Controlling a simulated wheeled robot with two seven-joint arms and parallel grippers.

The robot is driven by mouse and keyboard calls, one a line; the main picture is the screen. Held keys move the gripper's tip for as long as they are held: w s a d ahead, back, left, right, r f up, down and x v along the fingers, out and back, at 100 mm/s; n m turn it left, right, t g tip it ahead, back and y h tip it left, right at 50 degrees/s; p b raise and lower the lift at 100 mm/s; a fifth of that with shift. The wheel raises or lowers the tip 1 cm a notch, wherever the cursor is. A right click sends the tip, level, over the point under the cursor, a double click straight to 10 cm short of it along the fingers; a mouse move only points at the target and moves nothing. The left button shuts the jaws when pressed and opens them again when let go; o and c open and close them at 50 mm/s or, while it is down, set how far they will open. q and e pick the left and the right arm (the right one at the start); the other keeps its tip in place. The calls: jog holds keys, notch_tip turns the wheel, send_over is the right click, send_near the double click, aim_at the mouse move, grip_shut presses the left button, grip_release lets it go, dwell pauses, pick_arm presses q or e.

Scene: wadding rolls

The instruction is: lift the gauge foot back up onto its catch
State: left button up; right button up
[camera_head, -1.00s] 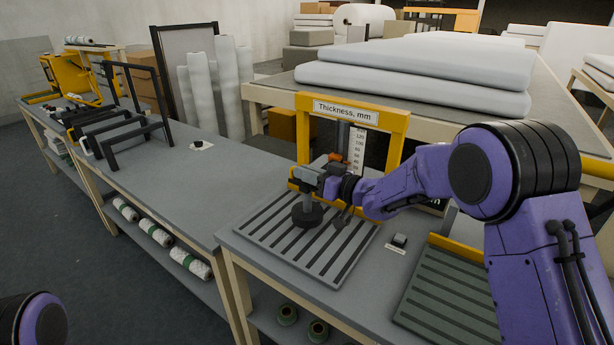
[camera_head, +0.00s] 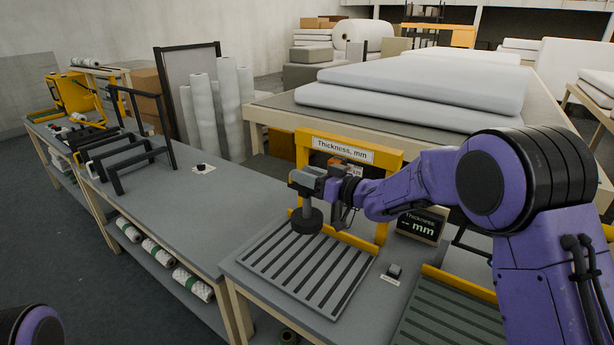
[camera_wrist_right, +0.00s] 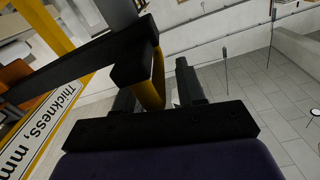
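The gauge is a yellow frame (camera_head: 394,165) with a "Thickness, mm" sign, standing at the back of a slatted grey plate (camera_head: 310,265). Its gauge foot (camera_head: 307,221), a dark round disc under a grey stem, hangs above the plate. My right gripper (camera_head: 312,181) is at the top of the stem, in front of the frame. An orange part (camera_head: 338,161) shows behind the gripper. I cannot make out the catch. My left gripper is out of view.
A display (camera_head: 419,226) reading "-- mm" stands right of the frame. A black rack (camera_head: 125,150) stands on the left bench. White pads (camera_head: 410,90) lie behind.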

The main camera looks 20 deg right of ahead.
jog(key=shift+f, duration=0.1)
jog(key=shift+s+d+f+b, duration=0.1)
jog(key=shift+s+d+b, duration=0.2)
jog(key=shift+s, duration=0.05)
jog(key=b+v, duration=0.2)
jog(key=v, duration=0.7)
jog(key=shift+s+d+b, duration=0.2)
jog(key=shift+s+b, duration=0.05)
jog(key=shift+b, duration=0.15)
